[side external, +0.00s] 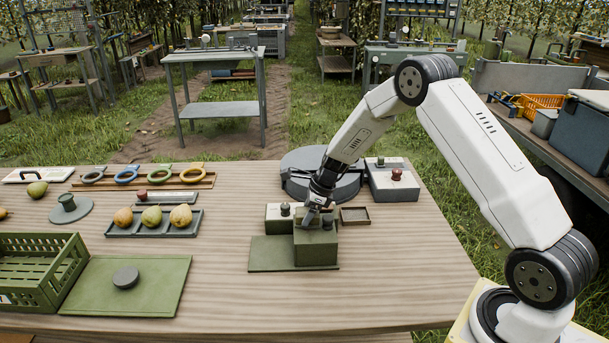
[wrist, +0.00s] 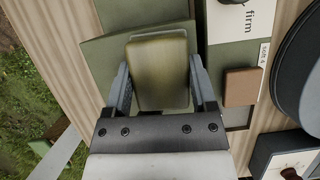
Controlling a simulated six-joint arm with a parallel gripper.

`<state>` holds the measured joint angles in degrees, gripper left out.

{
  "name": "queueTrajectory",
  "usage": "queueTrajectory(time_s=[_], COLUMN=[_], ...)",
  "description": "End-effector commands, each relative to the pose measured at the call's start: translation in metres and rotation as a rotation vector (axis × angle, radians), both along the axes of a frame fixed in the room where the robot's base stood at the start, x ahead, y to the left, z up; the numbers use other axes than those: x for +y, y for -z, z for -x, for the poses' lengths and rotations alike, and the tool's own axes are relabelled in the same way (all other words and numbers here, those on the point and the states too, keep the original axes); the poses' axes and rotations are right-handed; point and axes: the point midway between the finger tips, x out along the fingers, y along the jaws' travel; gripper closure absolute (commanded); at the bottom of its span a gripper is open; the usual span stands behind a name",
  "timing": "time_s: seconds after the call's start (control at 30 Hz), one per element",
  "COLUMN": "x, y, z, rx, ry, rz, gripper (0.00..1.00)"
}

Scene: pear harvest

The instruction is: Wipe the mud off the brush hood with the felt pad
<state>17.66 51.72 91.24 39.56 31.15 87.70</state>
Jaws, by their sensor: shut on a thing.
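My gripper (side external: 316,208) points down over a green box-like body (side external: 316,251), which looks like the brush hood, on a green mat (side external: 262,256). In the wrist view my gripper (wrist: 160,72) is shut on an olive-brown rounded block (wrist: 160,75), which appears to be the felt pad. The block is at the top of the hood; I cannot tell if it touches. The mud cannot be made out, as block and fingers cover much of the hood's top.
A white-topped box marked "firm" (wrist: 229,20) stands close beside the hood. A small brown tray (side external: 355,216), a round grey turntable (side external: 303,184) and a knobbed box (side external: 392,186) are nearby. A pear tray (side external: 120,230) and green crate (side external: 72,262) stand left. The front right tabletop is clear.

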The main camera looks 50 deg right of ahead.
Motion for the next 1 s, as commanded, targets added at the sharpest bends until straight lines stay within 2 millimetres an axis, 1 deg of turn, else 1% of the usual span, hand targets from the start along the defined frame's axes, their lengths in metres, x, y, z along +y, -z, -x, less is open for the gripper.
queueTrajectory(time_s=[0.27, 1.0], x=[-0.015, 0.03], y=[0.001, 0.0], z=[-0.014, 0.031], rx=[0.001, 0.002], ry=[0.002, 0.0], rz=[0.001, -0.001], gripper=[0.82, 0.82])
